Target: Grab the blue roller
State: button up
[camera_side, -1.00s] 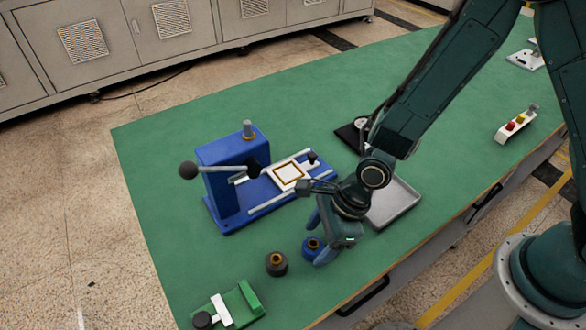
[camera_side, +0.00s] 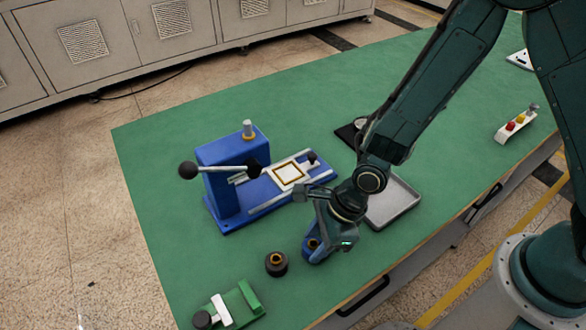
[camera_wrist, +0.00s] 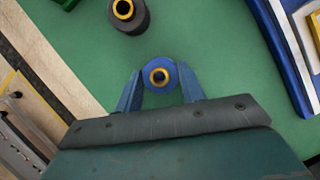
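The blue roller (camera_side: 310,246), with a yellow ring and dark centre on top, stands on the green table in the side view, partly hidden by my gripper. In the wrist view the blue roller (camera_wrist: 160,86) sits between the two blue fingertips of my gripper (camera_wrist: 159,71). One finger is on each side, very close to it; I cannot tell whether they press on it. In the side view my gripper (camera_side: 318,240) is low over the roller, near table height.
A dark grey roller (camera_side: 276,264) stands just left of the blue one. A blue press (camera_side: 228,180) with a lever is behind it. A grey tray (camera_side: 402,205) lies to the right. A green fixture (camera_side: 242,302) is at the front left.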

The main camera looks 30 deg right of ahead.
aim_at(316, 242)
jog(key=shift+r, duration=0.15)
notch_tip(316, 242, up, 20)
dwell(1.1)
jog(key=shift+w, duration=0.1)
dwell(0.5)
